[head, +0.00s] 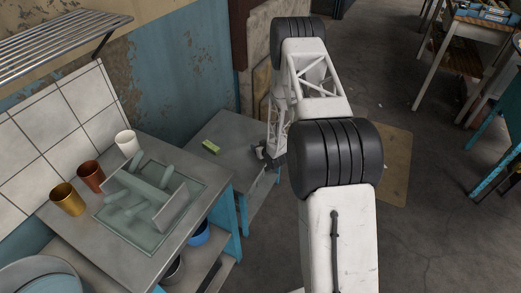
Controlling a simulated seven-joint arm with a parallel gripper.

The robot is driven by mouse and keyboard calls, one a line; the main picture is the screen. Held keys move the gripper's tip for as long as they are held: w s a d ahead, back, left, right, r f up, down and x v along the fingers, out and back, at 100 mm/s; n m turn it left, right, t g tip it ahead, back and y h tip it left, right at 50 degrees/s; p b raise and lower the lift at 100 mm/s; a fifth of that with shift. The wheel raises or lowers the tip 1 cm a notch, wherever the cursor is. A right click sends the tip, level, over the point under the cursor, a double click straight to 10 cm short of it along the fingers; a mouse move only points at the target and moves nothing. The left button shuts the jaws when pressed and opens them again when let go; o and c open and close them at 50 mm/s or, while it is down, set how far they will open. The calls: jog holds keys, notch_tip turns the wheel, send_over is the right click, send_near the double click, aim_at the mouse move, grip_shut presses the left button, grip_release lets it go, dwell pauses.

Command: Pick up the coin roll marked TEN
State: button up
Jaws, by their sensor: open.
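The nearer counter (203,190) holds a gold cup (68,199), a brown cup (91,175), a white cup (127,143) and a greenish tray (192,195) with several pale cylindrical shapes. A blue wall stands behind the low table (232,133). A workbench is at the far right.

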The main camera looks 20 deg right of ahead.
jog(key=c, duration=1)
jog(key=shift+r, duration=0.15)
jog(key=shift+r, duration=1.05)
jog(key=shift+s+r, duration=0.4)
jog(key=shift+r, duration=0.2)
jog(key=s, duration=0.5)
jog(key=s+a+r, duration=0.1)
jog(key=s, duration=0.4)
jog(key=s+a, duration=0.1)
jog(key=s, duration=0.4)
jog(key=shift+r, duration=0.2)
